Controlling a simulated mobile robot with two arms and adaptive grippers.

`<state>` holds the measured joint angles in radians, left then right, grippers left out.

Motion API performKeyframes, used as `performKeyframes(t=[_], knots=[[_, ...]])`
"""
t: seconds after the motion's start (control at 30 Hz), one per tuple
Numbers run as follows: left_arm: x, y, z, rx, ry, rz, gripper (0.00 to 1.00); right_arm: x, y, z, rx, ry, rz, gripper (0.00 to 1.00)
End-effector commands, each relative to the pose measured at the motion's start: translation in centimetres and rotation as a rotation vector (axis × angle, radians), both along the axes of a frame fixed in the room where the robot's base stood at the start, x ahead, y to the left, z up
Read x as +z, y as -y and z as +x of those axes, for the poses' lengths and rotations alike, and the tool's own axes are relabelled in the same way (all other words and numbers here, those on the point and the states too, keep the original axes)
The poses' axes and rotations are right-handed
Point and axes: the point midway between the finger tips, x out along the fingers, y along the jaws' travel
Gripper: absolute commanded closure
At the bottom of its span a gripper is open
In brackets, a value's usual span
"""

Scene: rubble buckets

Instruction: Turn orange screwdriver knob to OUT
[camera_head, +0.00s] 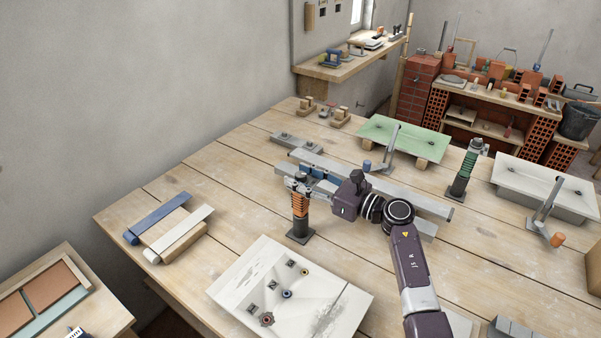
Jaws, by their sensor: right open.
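An upright orange ridged screwdriver handle (299,206) stands on a dark square base on the wooden table, near the middle of the head view. My right gripper (297,182) comes in from the right and is at the top of this handle, its open fingers around or just beside it. The gripper covers the handle's top, so I cannot tell whether they touch. No OUT mark is readable. My left gripper is not in view.
A similar green handle (460,180) stands to the right. A white panel (245,264) with several small fittings lies in front. Long grey bars (425,204) lie behind my right gripper.

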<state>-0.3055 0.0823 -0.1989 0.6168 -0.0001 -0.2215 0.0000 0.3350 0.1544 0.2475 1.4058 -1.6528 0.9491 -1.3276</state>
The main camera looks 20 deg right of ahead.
Motion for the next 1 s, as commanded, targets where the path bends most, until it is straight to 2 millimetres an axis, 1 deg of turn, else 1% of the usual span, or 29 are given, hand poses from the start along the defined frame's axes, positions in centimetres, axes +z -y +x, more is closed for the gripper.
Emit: performKeyframes(t=[0.03,0.13,0.2,0.3,0.37,0.5,0.67,0.7,0.87,1.0], knots=[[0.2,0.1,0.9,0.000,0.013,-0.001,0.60,0.1,-0.2,0.2,0.000,0.000,0.000,0.60],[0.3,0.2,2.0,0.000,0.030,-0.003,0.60,0.0,-0.3,0.4,0.000,0.000,0.000,0.60],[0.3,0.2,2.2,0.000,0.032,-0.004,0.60,-0.1,-0.3,0.4,0.000,-0.001,-0.001,0.60],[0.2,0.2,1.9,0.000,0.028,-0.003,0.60,-0.1,-0.3,0.3,0.000,-0.001,-0.001,0.60],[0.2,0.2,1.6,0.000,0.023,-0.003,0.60,-0.1,-0.3,0.3,0.000,-0.001,-0.001,0.65],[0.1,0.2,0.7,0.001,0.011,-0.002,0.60,0.0,-0.3,0.3,0.000,0.000,0.000,0.81],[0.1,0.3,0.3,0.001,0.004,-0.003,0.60,-0.1,-0.3,0.3,0.000,-0.001,-0.001,0.98],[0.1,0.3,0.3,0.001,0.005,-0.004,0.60,-0.1,-0.3,0.3,0.000,-0.002,0.000,1.00],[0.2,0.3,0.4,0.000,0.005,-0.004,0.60,-0.2,-0.3,0.3,-0.007,-0.003,-0.001,1.00],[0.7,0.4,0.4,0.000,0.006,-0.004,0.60,-0.2,-0.4,0.2,-0.038,-0.006,-0.002,1.00]])
